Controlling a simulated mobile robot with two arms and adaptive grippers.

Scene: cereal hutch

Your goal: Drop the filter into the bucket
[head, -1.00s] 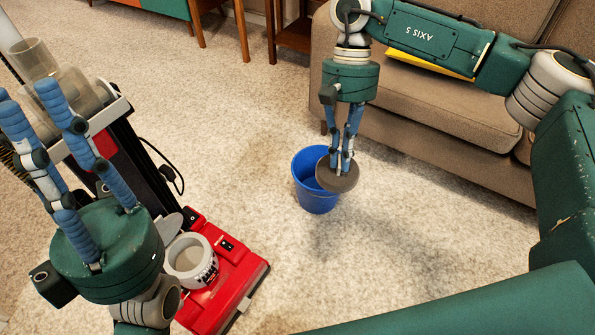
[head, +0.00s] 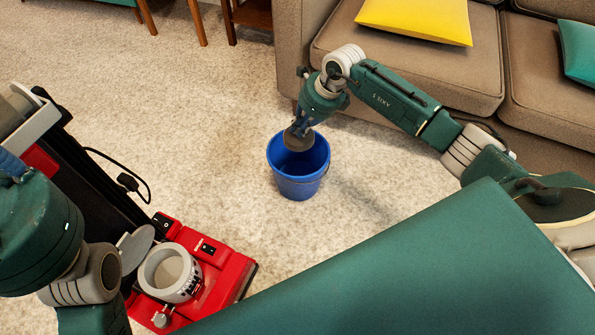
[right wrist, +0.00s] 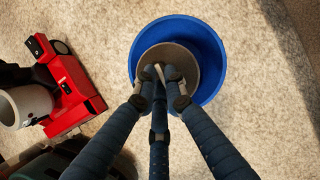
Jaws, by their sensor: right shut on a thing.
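The filter (head: 299,141) is a grey-brown disc held in my right gripper (head: 301,125), which is shut on it. It hangs over the far left part of the opening of the blue bucket (head: 300,186), which stands upright on the carpet. The exact height between filter and rim is hard to tell. My left gripper (head: 10,166) is at the left edge, away from the bucket, with its fingers mostly out of frame.
A red vacuum cleaner (head: 222,264) with a white cylindrical cup (head: 168,283) stands at the lower left. A black cord (head: 128,182) lies beside it. A brown sofa (head: 325,42) with a yellow pillow (head: 415,20) is behind the bucket.

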